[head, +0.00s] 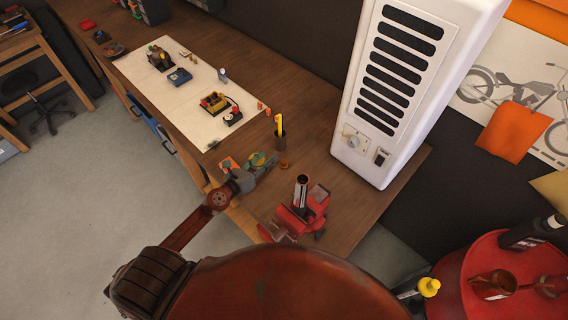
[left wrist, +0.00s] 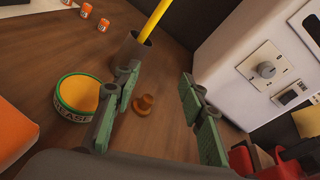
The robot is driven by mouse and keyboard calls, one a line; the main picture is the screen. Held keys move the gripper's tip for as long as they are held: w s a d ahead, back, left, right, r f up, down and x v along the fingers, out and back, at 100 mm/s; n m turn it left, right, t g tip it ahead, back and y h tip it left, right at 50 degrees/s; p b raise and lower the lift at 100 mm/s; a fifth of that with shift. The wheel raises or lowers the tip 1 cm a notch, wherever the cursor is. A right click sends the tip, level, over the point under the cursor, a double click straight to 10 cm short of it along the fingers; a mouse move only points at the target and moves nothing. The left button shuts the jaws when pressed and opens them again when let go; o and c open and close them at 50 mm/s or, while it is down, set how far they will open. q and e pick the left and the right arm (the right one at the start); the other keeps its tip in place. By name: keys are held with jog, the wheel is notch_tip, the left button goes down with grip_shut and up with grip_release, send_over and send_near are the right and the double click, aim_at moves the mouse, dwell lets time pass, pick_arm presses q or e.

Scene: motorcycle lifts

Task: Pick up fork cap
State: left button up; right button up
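The small orange-brown fork cap (head: 283,163) stands on the wooden bench. In the left wrist view, the cap (left wrist: 144,105) has a wide base and narrower top, and shows between the two green-padded fingers of my left gripper (left wrist: 157,118). The fingers are wide apart, with nothing held between them. In the head view, my left gripper (head: 262,168) reaches in over the bench edge, just left of the cap. My right gripper is not in view.
A tin (left wrist: 77,95) with a green rim sits left of the fingers. A dark cup (left wrist: 133,52) holding a yellow tool stands behind the cap. A white heater-like cabinet (head: 372,160) stands to the right. A red vise (head: 300,215) holding a tube is nearer me.

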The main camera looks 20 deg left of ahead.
aim_at(282, 162)
pick_arm(q)
jog(key=f+m+g, duration=0.1)
jog(key=f, duration=0.1)
jog(key=f+m+g+h, duration=0.1)
jog(key=f+m, duration=0.1)
jog(key=d+f+m, duration=0.1)
jog(key=m, duration=0.1)
jog(key=shift+s+f+g, duration=0.3)
jog(key=shift+f+g, duration=0.1)
jog(key=shift+w+d+f+m, duration=0.15)
jog(key=shift+w+f+m, duration=0.05)
jog(key=shift+f+m, duration=0.1)
jog(key=x, duration=0.7)
jog(key=shift+d+r, duration=0.15)
jog(key=shift+d, duration=0.15)
jog(key=shift+s, duration=0.1)
grip_shut()
